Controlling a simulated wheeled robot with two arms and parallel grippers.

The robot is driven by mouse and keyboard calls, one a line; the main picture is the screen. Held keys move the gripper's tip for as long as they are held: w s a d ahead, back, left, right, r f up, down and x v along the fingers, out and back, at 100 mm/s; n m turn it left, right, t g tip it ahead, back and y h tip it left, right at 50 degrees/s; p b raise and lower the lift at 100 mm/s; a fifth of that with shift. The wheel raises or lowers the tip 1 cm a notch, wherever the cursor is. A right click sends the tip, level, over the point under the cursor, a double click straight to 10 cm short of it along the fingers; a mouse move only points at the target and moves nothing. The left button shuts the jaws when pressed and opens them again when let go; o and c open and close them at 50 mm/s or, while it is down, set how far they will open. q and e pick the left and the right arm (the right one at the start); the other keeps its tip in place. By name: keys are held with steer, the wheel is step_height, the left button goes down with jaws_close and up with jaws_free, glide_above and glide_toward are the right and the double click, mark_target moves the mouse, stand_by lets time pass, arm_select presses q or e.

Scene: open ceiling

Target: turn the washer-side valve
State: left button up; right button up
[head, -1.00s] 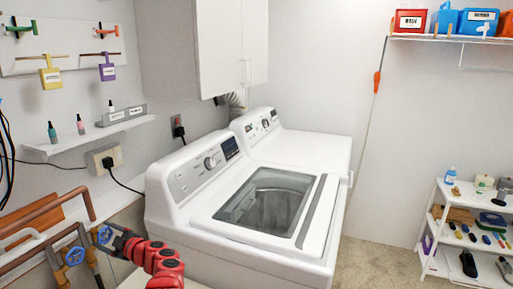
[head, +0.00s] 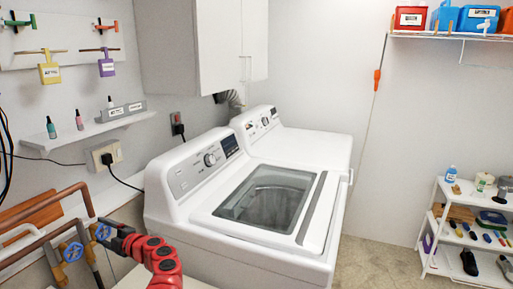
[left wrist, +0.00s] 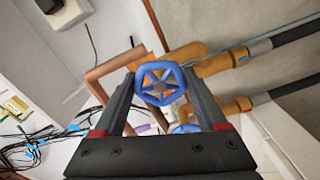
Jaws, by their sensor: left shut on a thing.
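Two blue valve wheels sit on copper pipes at the lower left of the head view. The right one, nearer the washer, is the washer-side valve (head: 101,232); the other blue valve (head: 73,252) is to its left. My left gripper (head: 107,232) is at the washer-side valve, its dark fingers shut on the wheel. In the left wrist view the spoked wheel (left wrist: 160,84) is between both fingertips (left wrist: 158,76). The other blue wheel (left wrist: 184,128) shows partly, lower down behind the fingers. My right gripper is not in view.
The white washer (head: 180,245) stands just right of my arm. Copper pipes (head: 45,215) run close by on the left. An outlet (head: 105,156) with a plug and black cord is above. A wall shelf (head: 90,130) holds small bottles.

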arm_select(q)
steer(key=shift+f+n+b, duration=0.2)
steer(key=shift+n+b, duration=0.55)
steer(key=shift+n, duration=0.15)
steer(key=shift+r+n+b, duration=0.15)
steer(key=shift+n+b, duration=0.4)
steer(key=shift+n, duration=0.25)
steer(key=shift+n+b, duration=0.5)
steer(key=shift+b, duration=0.05)
steer(key=shift+n+b, duration=1)
steer(key=shift+b, duration=0.15)
